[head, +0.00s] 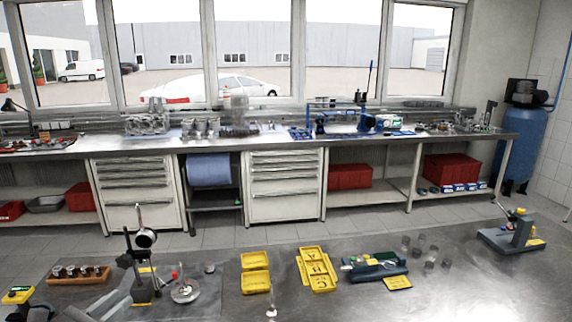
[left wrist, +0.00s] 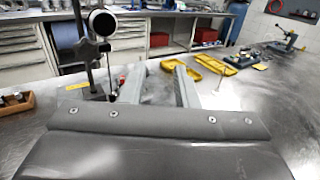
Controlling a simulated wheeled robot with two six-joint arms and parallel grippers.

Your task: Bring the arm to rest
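My left gripper (head: 110,303) is low at the left of the near bench in the head view, beside the dial gauge stand. In the left wrist view its two grey fingers (left wrist: 158,84) are spread apart with nothing held between them. The dial gauge stand (head: 142,268) stands upright just beyond and to the right of the gripper; its round dial also shows in the left wrist view (left wrist: 103,22). I cannot tell the exact gap between finger and stand. My right gripper is in neither view.
A wooden rack (head: 78,276) with several pistons lies left. The bench's front right is clear.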

